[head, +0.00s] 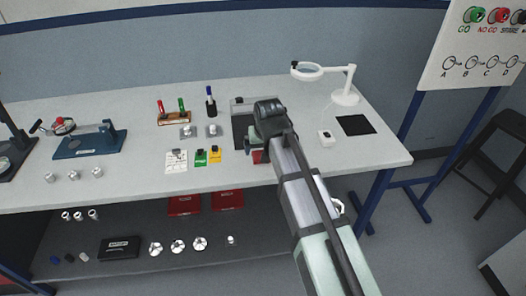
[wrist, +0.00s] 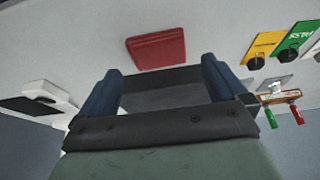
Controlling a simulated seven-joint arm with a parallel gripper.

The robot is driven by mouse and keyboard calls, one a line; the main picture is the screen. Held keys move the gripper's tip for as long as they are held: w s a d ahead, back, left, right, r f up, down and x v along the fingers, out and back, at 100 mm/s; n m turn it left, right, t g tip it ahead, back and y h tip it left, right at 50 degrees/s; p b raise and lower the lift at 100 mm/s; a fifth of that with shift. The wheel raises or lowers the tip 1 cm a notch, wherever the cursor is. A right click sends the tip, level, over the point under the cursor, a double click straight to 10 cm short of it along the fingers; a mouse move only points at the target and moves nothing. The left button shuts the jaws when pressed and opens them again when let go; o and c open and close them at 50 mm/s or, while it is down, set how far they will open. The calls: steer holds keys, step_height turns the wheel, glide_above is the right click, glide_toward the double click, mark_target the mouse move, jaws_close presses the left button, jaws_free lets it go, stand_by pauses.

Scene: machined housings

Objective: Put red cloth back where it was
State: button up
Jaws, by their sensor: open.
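The red cloth (wrist: 157,49) is a small folded rectangle lying flat on the pale bench top in the wrist view. In the head view only a bit of it (head: 259,157) shows beside my gripper, and my arm hides the rest. My gripper (wrist: 160,68) is open, with its two blue fingers spread wide and nothing held between them. The cloth appears just beyond the fingertips, apart from them. In the head view my gripper (head: 256,143) is above the bench near the front edge, and its fingers are partly hidden.
A white box (head: 326,138), a black mat (head: 356,125) and a magnifier lamp (head: 345,97) stand to the right. Red boxes (head: 185,205) sit on the lower shelf.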

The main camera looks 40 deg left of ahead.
steer(key=v, duration=0.8)
stand_by(0.4)
